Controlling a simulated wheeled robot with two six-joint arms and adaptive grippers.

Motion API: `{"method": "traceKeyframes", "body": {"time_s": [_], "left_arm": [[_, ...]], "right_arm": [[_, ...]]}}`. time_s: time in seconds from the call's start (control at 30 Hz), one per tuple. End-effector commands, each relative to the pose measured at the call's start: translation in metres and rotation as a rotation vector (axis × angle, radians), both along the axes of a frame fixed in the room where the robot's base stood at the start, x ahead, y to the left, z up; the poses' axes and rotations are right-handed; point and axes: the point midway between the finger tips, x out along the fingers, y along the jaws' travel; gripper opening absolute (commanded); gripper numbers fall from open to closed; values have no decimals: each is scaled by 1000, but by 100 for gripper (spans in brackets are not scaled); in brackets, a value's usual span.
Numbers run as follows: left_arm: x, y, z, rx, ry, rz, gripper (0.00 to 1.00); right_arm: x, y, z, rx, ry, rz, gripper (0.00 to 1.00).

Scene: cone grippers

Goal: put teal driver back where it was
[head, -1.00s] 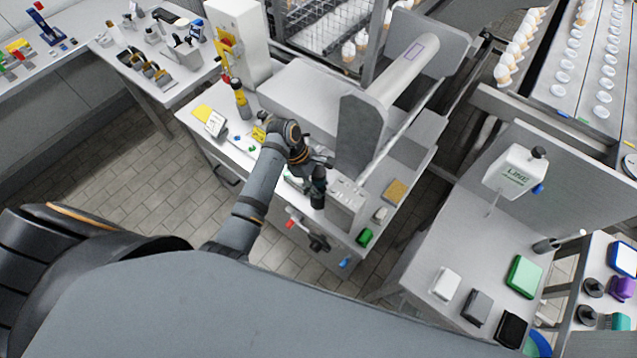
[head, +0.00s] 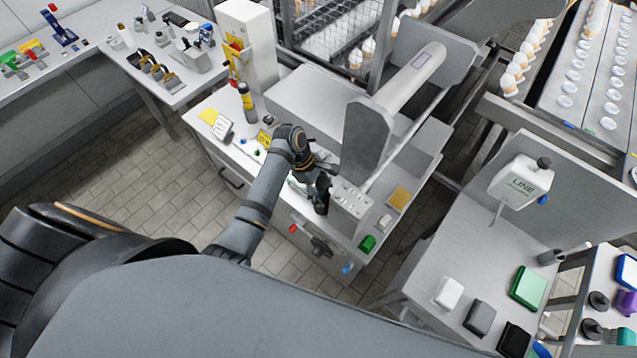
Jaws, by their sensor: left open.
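I cannot make out the teal driver in the head view; my left gripper and arm may hide it. My left gripper (head: 322,192) is open, low over the front part of the machine table (head: 222,155). It is just left of a grey block with small holes in its top (head: 349,211). The fingertips are dark and small, so I cannot tell whether they touch anything. My right gripper is not in view.
A grey upright plate with a roller (head: 412,75) stands behind the gripper.

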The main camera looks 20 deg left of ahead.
Motion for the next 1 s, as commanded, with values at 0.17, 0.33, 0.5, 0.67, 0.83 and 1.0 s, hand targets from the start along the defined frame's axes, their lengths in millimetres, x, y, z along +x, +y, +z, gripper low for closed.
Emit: {"method": "traceKeyframes", "body": {"time_s": [0.17, 0.33, 0.5, 0.67, 0.83, 1.0], "left_arm": [[2, 14, 33, 4, -8, -1, 57], [3, 31, 73, 4, -7, 0, 57], [3, 43, 103, 3, -6, 0, 57], [2, 48, 115, 0, -2, 0, 57], [2, 48, 117, -1, -1, -1, 57], [2, 48, 116, -1, -1, -1, 57]], "right_arm": [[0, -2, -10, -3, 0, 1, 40], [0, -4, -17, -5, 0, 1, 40], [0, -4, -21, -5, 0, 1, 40], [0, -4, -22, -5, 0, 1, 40], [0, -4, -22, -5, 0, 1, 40], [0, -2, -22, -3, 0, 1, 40]]}}
